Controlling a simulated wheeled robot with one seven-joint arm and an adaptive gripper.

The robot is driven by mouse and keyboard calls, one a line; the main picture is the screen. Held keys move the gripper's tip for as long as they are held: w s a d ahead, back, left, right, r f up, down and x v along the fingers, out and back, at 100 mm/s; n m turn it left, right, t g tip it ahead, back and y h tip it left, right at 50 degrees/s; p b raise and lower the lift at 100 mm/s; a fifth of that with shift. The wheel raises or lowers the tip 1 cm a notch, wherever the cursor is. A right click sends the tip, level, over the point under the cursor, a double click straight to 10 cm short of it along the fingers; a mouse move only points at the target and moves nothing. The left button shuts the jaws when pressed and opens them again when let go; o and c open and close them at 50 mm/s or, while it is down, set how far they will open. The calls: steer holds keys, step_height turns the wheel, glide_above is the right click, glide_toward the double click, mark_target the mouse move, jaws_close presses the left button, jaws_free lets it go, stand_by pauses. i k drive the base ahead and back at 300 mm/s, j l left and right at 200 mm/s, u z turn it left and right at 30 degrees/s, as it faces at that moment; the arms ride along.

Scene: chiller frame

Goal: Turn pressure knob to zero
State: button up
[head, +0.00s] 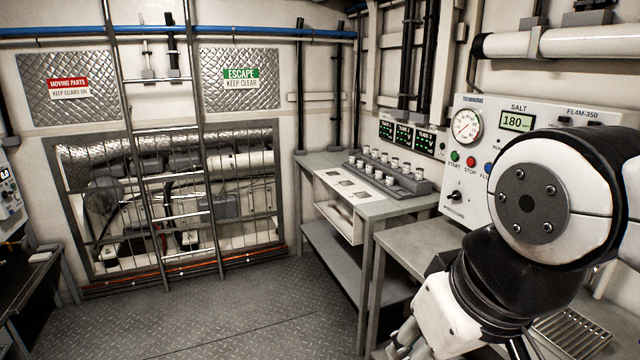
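The white control panel (478,165) stands on the grey bench at the right. A round dial gauge (467,126) is at its upper left; its needle reading is too small to tell. A small black knob (455,196) sits low on the panel's left side; its label is too small to read, so I cannot tell whether it is the pressure knob. My arm hides the panel's right part. The end of my arm, with what looks like my gripper (408,338), is low in front of the bench, apart from the knob. Its fingers are cut off or unclear.
The panel has a SALT display (517,122) reading 180 and green, red and blue buttons. The grey bench (425,245) is clear below the knob. A side table (385,207) holds a rack of small jars. Open floor (260,310) lies left, before a ladder (165,150).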

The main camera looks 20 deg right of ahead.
mark_target(456, 195)
steer(key=i+j+z, duration=0.1)
steer(key=i+z, duration=0.3)
steer(key=i+j+z, duration=0.1)
steer(key=z, duration=0.35)
steer(key=i+j+z, duration=0.25)
steer(key=z, duration=0.15)
steer(key=i+j+z, duration=0.2)
steer(key=j+z, duration=0.25)
steer(key=i+j+z, duration=0.15)
steer(key=j+z, duration=0.15)
steer(key=i+j+z, duration=0.15)
steer(key=j+z, duration=0.15)
steer(key=j, duration=0.15)
steer(key=j+z, duration=0.3)
steer(key=u, duration=0.1)
steer(key=k+l, duration=0.05)
